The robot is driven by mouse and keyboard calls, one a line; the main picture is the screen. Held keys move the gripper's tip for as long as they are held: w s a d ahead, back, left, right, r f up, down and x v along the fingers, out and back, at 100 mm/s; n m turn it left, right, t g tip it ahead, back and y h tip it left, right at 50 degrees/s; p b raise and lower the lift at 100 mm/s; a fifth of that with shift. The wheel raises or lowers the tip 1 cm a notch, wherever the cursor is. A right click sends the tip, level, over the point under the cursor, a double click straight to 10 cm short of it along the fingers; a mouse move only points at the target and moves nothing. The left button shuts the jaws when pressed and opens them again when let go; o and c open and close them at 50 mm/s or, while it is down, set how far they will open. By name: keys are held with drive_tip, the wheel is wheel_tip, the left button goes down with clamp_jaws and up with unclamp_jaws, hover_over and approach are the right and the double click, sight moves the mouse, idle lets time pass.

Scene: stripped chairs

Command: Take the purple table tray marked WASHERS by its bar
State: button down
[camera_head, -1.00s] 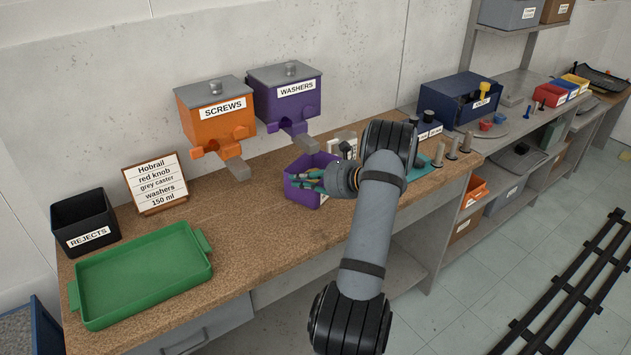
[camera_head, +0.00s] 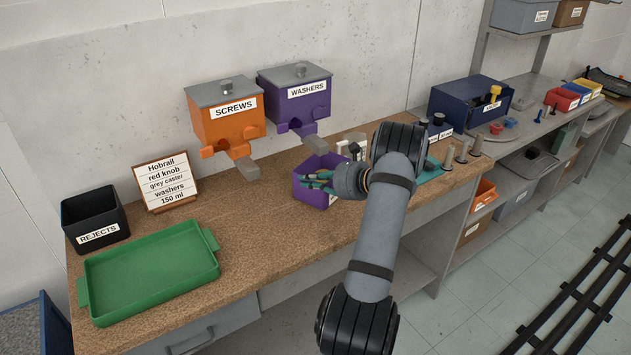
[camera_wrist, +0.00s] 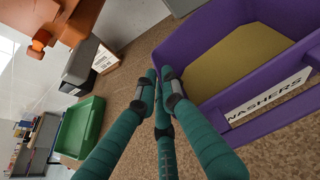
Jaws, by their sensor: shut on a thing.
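The purple tray marked WASHERS (camera_head: 308,189) stands on the brown worktop below the dispensers. In the wrist view the tray (camera_wrist: 205,52) fills the upper right, with a tan-yellow inside, a white label and a purple bar (camera_wrist: 275,117) along the labelled side. My gripper (camera_head: 318,180) has teal fingers and is at the tray. In the wrist view its fingertips (camera_wrist: 160,82) are drawn together by the tray's near left corner, and one finger crosses in front of the bar's left end. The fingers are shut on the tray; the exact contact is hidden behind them.
An orange SCREWS dispenser (camera_head: 226,125) and a purple WASHERS dispenser (camera_head: 282,100) hang on the wall above. A green tray (camera_head: 150,275), black REJECTS bin (camera_head: 92,213) and sign (camera_head: 166,180) stand left. Bare worktop (camera_head: 255,235) lies between green and purple trays. Pegs (camera_head: 448,157) stand right.

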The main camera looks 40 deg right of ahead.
drive_tip(key=shift+d+r, duration=0.1)
drive_tip(key=shift+r, duration=0.25)
